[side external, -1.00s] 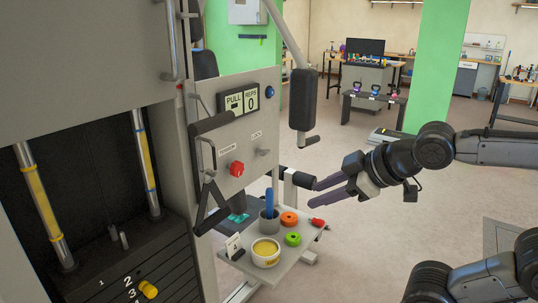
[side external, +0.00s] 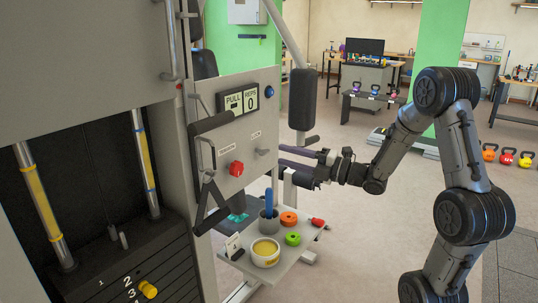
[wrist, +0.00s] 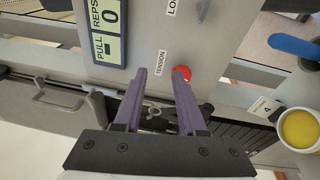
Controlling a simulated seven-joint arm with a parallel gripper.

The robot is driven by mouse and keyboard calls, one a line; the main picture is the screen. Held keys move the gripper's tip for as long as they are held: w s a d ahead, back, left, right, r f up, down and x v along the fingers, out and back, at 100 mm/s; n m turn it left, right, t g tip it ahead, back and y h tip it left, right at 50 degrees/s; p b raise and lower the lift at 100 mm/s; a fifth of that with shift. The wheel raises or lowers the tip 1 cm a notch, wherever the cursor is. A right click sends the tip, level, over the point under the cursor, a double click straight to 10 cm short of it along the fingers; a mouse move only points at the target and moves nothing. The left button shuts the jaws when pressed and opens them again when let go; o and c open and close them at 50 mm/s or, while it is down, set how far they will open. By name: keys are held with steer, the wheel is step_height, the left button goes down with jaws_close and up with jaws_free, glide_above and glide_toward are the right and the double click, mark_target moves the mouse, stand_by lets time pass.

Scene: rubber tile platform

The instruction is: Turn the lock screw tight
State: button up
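The lock screw (side external: 262,152) is a small grey knob on the machine's upright panel, below the LOCK label (side external: 256,134). In the wrist view the fingertips (wrist: 160,72) are spread on either side of the TENSION label's lower end. The right finger overlaps the red tension knob (wrist: 185,73); I cannot tell whether they touch.
The red knob (side external: 237,169) sits left of and below the screw. A PULL/REPS display (side external: 238,101) and blue button (side external: 269,91) are above. A black padded roller (side external: 303,100) hangs close above my gripper.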

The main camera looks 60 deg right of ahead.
mark_target(267, 153)
steer(key=s+d+f+m+h, duration=0.2)
steer(key=d+f+m+h, duration=0.1)
steer(key=d+f, duration=0.3)
steer(key=shift+g, duration=0.3)
steer(key=w, duration=0.4)
steer(key=w+r, duration=0.1)
steer(key=w, duration=0.8)
steer(key=shift+d+r, duration=0.15)
steer(key=shift+d, duration=0.15)
jaws_close()
